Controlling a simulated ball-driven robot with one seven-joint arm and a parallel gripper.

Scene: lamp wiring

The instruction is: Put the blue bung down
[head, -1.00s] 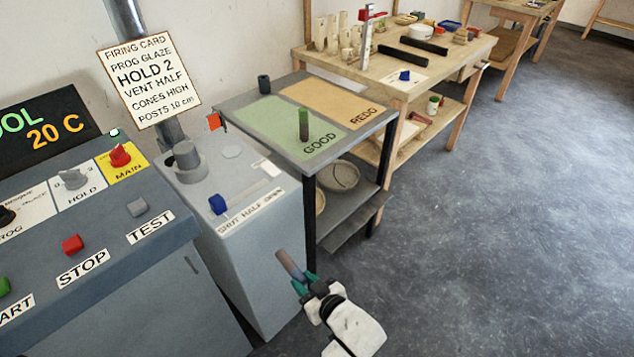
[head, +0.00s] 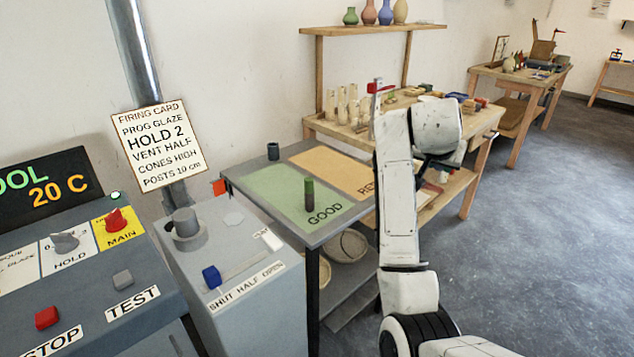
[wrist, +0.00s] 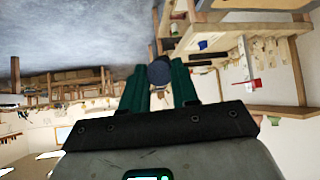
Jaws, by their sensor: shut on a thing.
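My gripper (wrist: 159,88) shows in the wrist view, its two green fingers shut on the blue bung (wrist: 159,71). Only the bung's round, dark blue-grey end shows between the fingertips, with the floor and benches beyond. In the head view my raised arm stands at the right, before the wooden bench. There the fingers and the bung are hidden or too unclear to make out. A similar upright bung with a green top (head: 309,194) stands on the green GOOD area (head: 275,195) of the grey table, apart from my gripper.
The orange REDO area (head: 330,165) has free room. A grey unit (head: 225,300) with a blue slider knob (head: 212,277) stands left of the table. A wooden bench (head: 483,121) with ware stands behind my arm.

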